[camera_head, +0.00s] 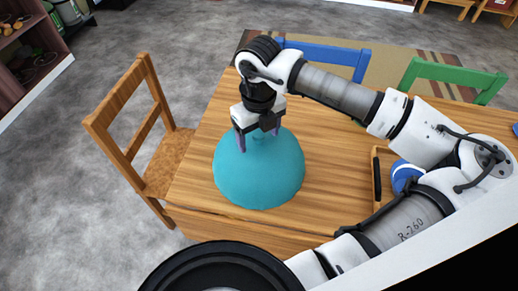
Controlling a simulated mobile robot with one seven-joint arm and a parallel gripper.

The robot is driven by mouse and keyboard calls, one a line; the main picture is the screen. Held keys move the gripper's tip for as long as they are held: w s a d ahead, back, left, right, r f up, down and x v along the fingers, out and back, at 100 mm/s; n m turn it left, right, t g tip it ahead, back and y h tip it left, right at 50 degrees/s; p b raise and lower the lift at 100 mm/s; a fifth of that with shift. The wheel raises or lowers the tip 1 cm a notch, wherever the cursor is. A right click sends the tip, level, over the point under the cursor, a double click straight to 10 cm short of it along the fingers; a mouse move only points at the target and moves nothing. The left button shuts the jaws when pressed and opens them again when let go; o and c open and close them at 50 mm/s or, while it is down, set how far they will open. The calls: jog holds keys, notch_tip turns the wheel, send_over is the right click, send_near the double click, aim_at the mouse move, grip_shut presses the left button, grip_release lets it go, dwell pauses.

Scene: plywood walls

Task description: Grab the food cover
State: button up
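The food cover (259,175) is a teal dome standing on the wooden table (330,165), near its left edge. My gripper (258,140) points down over the top of the dome. Its two purple fingers are spread apart, one on each side of the dome's top. A small part of the top shows between the fingers, but I cannot tell whether they touch it. My gripper's body hides the back of the dome's top.
A wooden chair (145,130) stands left of the table. A blue chair (325,53) and a green chair (455,74) are at the far side. A blue and white object (404,174) and a wooden item with a black handle (377,180) lie at the right, near my arm.

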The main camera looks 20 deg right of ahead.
jog(key=shift+s+f, duration=0.15)
jog(key=shift+f, duration=0.2)
grip_shut()
